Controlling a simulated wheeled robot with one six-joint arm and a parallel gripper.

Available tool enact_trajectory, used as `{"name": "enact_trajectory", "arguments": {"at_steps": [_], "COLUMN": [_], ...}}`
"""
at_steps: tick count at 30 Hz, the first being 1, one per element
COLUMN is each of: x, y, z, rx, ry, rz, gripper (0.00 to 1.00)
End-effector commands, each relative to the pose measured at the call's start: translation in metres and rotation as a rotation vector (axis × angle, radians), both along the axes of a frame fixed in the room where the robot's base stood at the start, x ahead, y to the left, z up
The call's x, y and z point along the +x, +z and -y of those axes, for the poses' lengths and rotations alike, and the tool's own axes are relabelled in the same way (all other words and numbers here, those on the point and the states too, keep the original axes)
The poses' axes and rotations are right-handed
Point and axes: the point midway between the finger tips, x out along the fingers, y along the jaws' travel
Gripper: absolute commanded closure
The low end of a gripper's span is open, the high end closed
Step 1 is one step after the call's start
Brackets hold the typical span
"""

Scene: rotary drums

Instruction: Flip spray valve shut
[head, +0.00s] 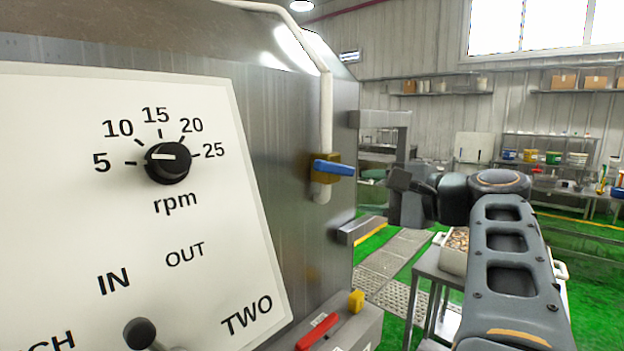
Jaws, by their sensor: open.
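The spray valve (322,185) is a brass-coloured body on a white vertical pipe on the side of the steel drum housing. Its blue lever (334,168) points to the right, roughly level and across the pipe. My gripper (394,184) is to the right of the lever, apart from it, at nearly the same height in the picture. It is open and I see nothing held in it. It is small and dark, so its fingertips are hard to make out.
A control panel (110,225) with a black rpm knob (167,163) fills the left. A red lever (317,331) and a yellow block (356,301) sit low on the housing. A white tub (455,252) stands on a metal table at right. Green floor shows beyond.

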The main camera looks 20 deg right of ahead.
Motion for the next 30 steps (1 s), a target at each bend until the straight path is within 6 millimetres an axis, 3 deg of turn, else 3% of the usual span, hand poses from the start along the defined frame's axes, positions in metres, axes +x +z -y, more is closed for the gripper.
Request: {"name": "enact_trajectory", "arguments": {"at_steps": [4, 8, 21, 30], "x": [-0.007, 0.004, 0.078, 0.108], "y": [0.02, 0.027, 0.028, 0.027], "z": [0.011, 0.007, -0.027, -0.04], "rx": [0.054, 0.067, 0.067, 0.064], "ry": [-0.01, -0.005, -0.005, -0.009], "rz": [0.074, 0.093, 0.091, 0.092], "gripper": [0.51, 0.51, 0.51, 0.51]}}
